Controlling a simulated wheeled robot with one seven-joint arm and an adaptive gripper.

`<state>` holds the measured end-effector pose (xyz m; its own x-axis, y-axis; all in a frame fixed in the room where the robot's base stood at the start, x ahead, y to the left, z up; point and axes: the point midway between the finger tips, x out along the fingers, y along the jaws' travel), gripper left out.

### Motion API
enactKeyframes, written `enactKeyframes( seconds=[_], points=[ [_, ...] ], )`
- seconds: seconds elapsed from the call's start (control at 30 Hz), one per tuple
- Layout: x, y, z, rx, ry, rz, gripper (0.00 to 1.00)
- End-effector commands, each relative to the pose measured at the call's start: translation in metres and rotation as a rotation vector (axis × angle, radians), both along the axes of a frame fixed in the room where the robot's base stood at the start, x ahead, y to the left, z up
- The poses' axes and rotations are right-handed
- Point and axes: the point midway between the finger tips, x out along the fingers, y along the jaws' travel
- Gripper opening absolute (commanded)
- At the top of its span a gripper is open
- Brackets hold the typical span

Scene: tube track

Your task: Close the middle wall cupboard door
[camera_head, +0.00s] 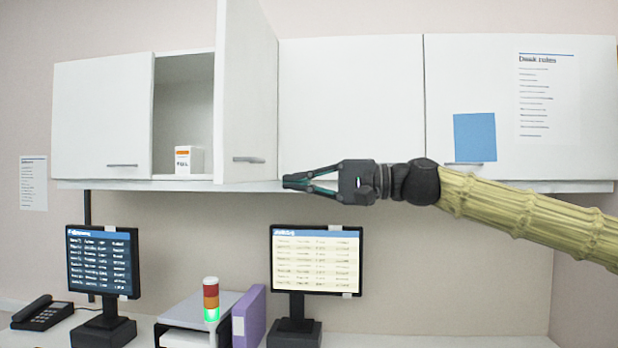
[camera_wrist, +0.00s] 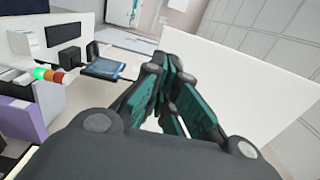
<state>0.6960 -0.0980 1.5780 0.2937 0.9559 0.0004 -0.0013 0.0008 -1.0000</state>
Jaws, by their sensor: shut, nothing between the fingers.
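The white wall cupboard door (camera_head: 250,95) with a grey bar handle stands swung open in the head view, between the left closed door and the doors on the right. The open cupboard compartment (camera_head: 183,105) shows to its left, with a small white and orange box (camera_head: 189,160) on its floor. My gripper (camera_head: 288,182) is shut and empty, just right of the open door's lower edge and below the handle's height. Whether it touches the door cannot be told. In the wrist view my gripper's fingers (camera_wrist: 165,70) are together, with a white panel (camera_wrist: 235,85) to their right.
Closed cupboard doors stand at left (camera_head: 100,110) and right (camera_head: 350,100). A blue sheet (camera_head: 475,137) and a printed list (camera_head: 546,95) hang on the right door. Below stand two monitors (camera_head: 102,262), a signal light (camera_head: 211,298), a purple binder (camera_head: 249,315) and a phone (camera_head: 42,312).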

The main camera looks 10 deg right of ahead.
Motion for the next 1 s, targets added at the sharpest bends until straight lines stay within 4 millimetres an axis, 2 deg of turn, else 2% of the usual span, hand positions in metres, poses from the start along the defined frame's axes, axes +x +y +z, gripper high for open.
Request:
enactKeyframes(
  seconds=[0.3,0.5,0.7,1.0],
  points=[
    [0.016,0.051,0.002,-0.003,0.001,0.001,0.00],
    [0.024,0.076,0.002,-0.001,0.001,-0.001,0.00],
    [0.028,0.091,0.001,-0.001,-0.001,-0.003,0.00],
    [0.029,0.093,0.000,0.000,-0.001,-0.004,0.00]
  ],
)
